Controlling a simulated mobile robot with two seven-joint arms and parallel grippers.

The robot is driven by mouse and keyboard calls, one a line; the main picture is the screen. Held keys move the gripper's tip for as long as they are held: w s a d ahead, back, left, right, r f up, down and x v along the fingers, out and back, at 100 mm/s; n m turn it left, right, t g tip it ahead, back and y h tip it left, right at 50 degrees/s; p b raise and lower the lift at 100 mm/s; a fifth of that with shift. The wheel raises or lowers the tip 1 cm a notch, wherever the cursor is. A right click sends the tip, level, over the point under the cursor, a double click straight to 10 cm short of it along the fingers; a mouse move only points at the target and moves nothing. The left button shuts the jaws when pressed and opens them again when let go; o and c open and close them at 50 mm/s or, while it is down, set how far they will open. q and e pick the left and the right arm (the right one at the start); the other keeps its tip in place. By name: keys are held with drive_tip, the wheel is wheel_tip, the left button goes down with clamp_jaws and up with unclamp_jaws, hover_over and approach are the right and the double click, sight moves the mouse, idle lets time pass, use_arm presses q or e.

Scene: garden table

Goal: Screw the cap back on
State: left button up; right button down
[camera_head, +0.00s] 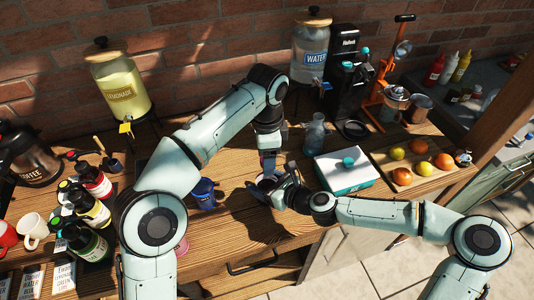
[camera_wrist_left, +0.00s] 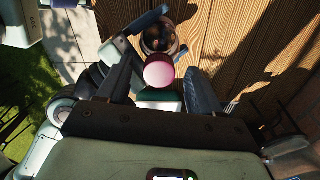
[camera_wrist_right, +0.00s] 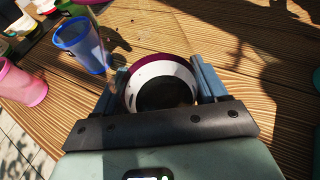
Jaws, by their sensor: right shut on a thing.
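In the right wrist view a round container (camera_wrist_right: 160,82) with a maroon edge, a pale band and a dark middle sits between the fingers of my right gripper (camera_wrist_right: 163,88), which is shut on it. In the left wrist view a dark-topped round container (camera_wrist_left: 159,38) and a round pink cap-like piece (camera_wrist_left: 159,72) show beyond my left gripper (camera_wrist_left: 160,85). My left gripper's fingers stand wide apart, with gaps on both sides of the pink piece. I cannot tell whether this piece touches the container. In the head view both grippers meet near the table's middle and largely hide the container.
A blue cup (camera_head: 203,194) stands left of the grippers. A white-and-teal box (camera_head: 346,172) and a clear bottle (camera_head: 314,136) stand right of them. Several dark bottles and mugs (camera_head: 34,229) crowd the left. A fruit board (camera_head: 438,172) lies at the right.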

use_arm(q)
drive_tip(key=shift+r, duration=0.15)
drive_tip(key=shift+r, duration=3.65)
use_arm(e)
unclamp_jaws()
use_arm(q)
drive_tip(key=shift+s+f+b, duration=0.25)
drive_tip(key=shift+f+b, duration=0.2)
drive_tip(key=shift+f, duration=0.3)
use_arm(e)
drive_tip(key=v, duration=0.5)
drive_tip(key=shift+s+d, duration=0.15)
drive_tip(key=shift+d, duration=0.05)
use_arm(q)
drive_tip(key=shift+w+r+p, duration=0.15)
drive_tip(key=shift+r+p, duration=0.15)
drive_tip(key=shift+r, duration=0.25)
drive_tip(key=shift+w+r, duration=0.1)
drive_tip(key=shift+r, duration=0.05)
use_arm(e)
drive_tip(key=v, duration=0.8)
drive_tip(key=shift+r, duration=0.25)
